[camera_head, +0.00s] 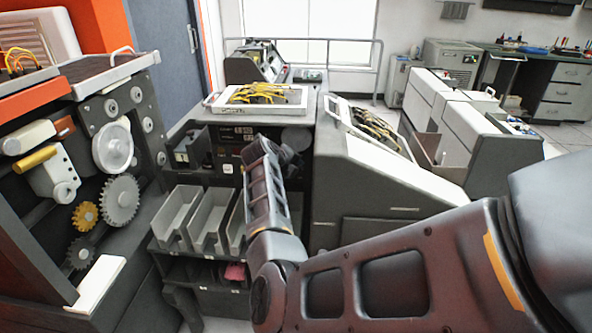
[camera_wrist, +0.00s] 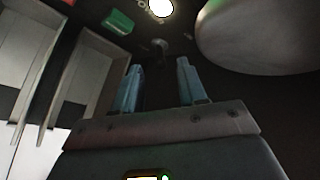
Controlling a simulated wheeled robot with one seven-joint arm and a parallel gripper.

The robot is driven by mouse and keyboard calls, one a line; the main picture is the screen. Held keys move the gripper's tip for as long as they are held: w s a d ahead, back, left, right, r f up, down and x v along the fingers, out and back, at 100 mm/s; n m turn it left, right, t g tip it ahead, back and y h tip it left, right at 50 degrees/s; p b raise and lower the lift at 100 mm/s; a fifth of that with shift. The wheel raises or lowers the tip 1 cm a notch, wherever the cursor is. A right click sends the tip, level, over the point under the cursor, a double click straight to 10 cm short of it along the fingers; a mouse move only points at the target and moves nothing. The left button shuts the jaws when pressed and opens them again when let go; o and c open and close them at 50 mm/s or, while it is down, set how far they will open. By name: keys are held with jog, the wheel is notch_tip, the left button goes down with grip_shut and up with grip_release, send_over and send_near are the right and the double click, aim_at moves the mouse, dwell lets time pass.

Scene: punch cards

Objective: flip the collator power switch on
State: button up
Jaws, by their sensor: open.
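The collator (camera_head: 185,135) stands in the middle of the head view, with a dark front panel above its card pockets. In the wrist view, a small dark knob or toggle (camera_wrist: 160,46) sits on a dark face, just below a lit white round lamp (camera_wrist: 161,7). It may be the power switch; its position cannot be told. My gripper (camera_wrist: 158,80) is open and empty, its two bluish fingers pointing toward the dark face below the small knob. I cannot tell whether they touch anything. In the head view my arm hides the gripper and part of the panel.
A green button or block (camera_wrist: 118,22) is left of the lamp. A large grey rounded part (camera_wrist: 252,38) is close on the right. Grey card pockets (camera_head: 175,214) are left of my arm. A geared machine (camera_head: 121,200) stands at left, and a sloped console (camera_head: 355,155) at right.

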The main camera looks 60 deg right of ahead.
jog(key=v, duration=0.5)
jog(key=shift+w, duration=0.1)
dwell(0.5)
